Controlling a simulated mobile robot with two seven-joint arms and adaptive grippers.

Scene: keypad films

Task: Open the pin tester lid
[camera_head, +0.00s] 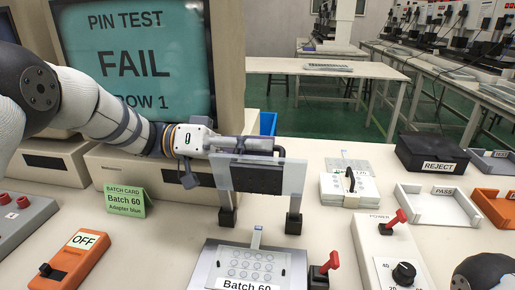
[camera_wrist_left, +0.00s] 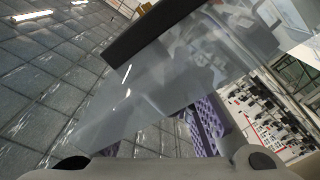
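The pin tester (camera_head: 212,262) stands at the bottom centre in the head view, with a dotted keypad film (camera_head: 252,264) and a "Batch 60" label on it. Behind its bed, a clear plate with a dark bar, apparently the lid (camera_head: 297,178), stands roughly upright by two grey posts with black feet. My left gripper (camera_head: 265,150) reaches in horizontally from the left, level with the plate's upper part. The plate (camera_wrist_left: 160,85) fills the middle of the left wrist view, with purple lattice fingers partly behind it. Finger gap and contact are unclear. My right gripper is not seen.
A screen (camera_head: 140,55) reads "PIN TEST FAIL ROW 1". A red lever (camera_head: 330,262) stands beside the tester. A green batch card (camera_head: 125,202), an OFF switch box (camera_head: 75,262), a power unit (camera_head: 372,250), a REJECT box (camera_head: 432,152) and a PASS tray (camera_head: 440,208) surround it.

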